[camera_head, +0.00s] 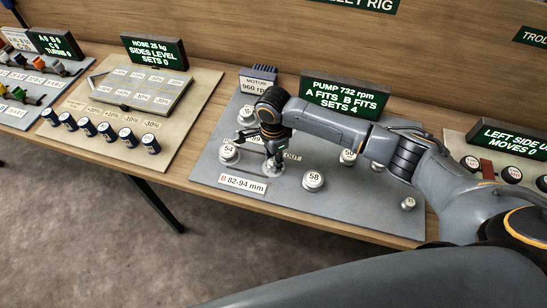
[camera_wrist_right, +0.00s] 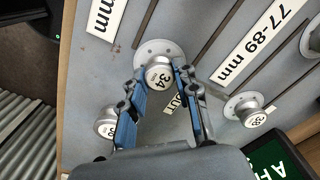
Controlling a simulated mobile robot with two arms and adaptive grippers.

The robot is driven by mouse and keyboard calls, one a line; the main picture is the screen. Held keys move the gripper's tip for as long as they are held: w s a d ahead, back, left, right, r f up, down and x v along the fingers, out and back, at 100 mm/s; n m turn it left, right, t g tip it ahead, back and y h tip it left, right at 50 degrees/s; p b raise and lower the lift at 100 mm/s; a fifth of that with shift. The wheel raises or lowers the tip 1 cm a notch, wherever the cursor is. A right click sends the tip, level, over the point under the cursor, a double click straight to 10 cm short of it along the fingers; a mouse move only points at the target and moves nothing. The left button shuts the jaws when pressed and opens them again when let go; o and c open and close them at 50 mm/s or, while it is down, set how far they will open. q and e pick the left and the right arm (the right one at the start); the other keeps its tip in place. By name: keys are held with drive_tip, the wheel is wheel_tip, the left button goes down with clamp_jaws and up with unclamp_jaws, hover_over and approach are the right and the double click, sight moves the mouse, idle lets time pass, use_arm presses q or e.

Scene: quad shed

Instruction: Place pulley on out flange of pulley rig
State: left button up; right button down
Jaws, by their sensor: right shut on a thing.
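My right gripper (camera_head: 274,157) reaches down over the pulley rig board (camera_head: 270,204). In the right wrist view, its blue-sided fingers (camera_wrist_right: 162,79) are shut on a silver pulley marked 34 (camera_wrist_right: 159,76). A round pale flange with small holes (camera_wrist_right: 150,49) shows directly behind this pulley, by the partly hidden OUT label (camera_head: 292,156). The pulley overlaps the flange in view; whether it is fully seated on it I cannot tell. In the head view, the gripper largely hides the held pulley. My left gripper is not in view.
Other pulleys stand close by: one marked 54 (camera_head: 229,153) to the left, one marked 58 (camera_head: 313,180) at right front, one marked 50 (camera_head: 348,157). A green sign (camera_head: 341,97) and the motor box (camera_head: 257,82) stand behind.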

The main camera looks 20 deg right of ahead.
drive_tip(key=shift+f, duration=0.1)
drive_tip(key=c, duration=1)
unclamp_jaws()
drive_tip(key=shift+r, duration=0.2)
wheel_tip(320, 180, up, 12)
drive_tip(key=b, duration=0.1)
drive_tip(key=shift+f, duration=0.1)
